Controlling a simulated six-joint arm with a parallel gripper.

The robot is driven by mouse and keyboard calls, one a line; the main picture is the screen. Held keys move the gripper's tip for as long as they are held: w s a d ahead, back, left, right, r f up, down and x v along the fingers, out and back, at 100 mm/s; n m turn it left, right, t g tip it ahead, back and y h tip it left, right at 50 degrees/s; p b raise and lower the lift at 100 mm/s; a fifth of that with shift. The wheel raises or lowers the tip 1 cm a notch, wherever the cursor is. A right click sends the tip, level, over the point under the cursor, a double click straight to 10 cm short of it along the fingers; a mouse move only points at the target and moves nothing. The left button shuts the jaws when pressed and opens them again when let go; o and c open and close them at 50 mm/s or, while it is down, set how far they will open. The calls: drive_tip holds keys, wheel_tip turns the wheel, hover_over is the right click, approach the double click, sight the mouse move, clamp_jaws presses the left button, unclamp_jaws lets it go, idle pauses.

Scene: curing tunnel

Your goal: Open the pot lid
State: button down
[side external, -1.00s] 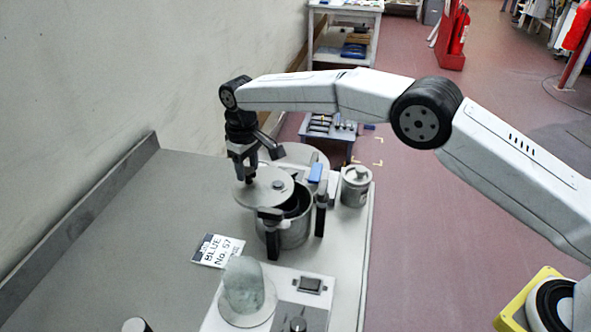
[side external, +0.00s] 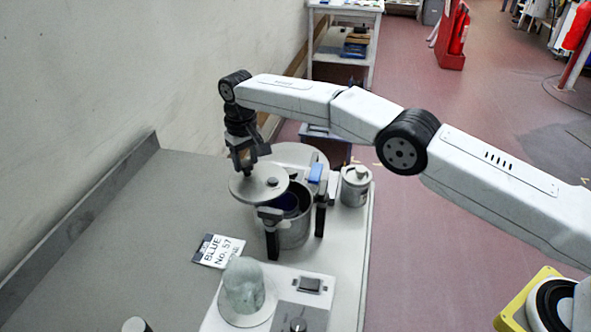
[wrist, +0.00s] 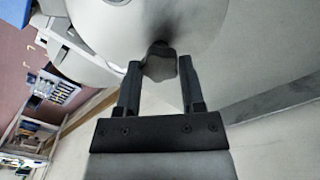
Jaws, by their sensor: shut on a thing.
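The pot (side external: 293,232) is a grey metal cylinder with dark upright brackets at its side. Its round grey lid (side external: 251,190) is off to the left of the mouth, so the dark, bluish inside (side external: 286,203) shows at the right. I cannot tell whether the lid touches the rim. My gripper (side external: 243,170) is above the lid's left part, shut on a dark knob near its edge. In the wrist view, the knob (wrist: 160,66) sits between the fingers of my gripper (wrist: 160,72), with the lid (wrist: 205,25) beyond. A second small knob (side external: 272,182) is on the lid.
A small lidded metal can (side external: 355,190) stands right of the pot, with a blue block (side external: 316,172) nearby. A label card (side external: 218,251) lies in front. A glassy dome (side external: 243,286) stands on a white base with a switch (side external: 310,285). The bench's left part is clear.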

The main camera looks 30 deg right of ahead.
idle(0.3)
drive_tip(key=shift+c, duration=1)
unclamp_jaws()
drive_tip(key=shift+r, duration=1.55)
wheel_tip(320, 180, up, 6)
hover_over(263, 184)
drive_tip(key=s+d+r, duration=0.2)
drive_tip(key=s+r, duration=0.2)
drive_tip(key=s, duration=0.4)
drive_tip(key=shift+s+d, duration=0.15)
drive_tip(key=shift+d, duration=0.25)
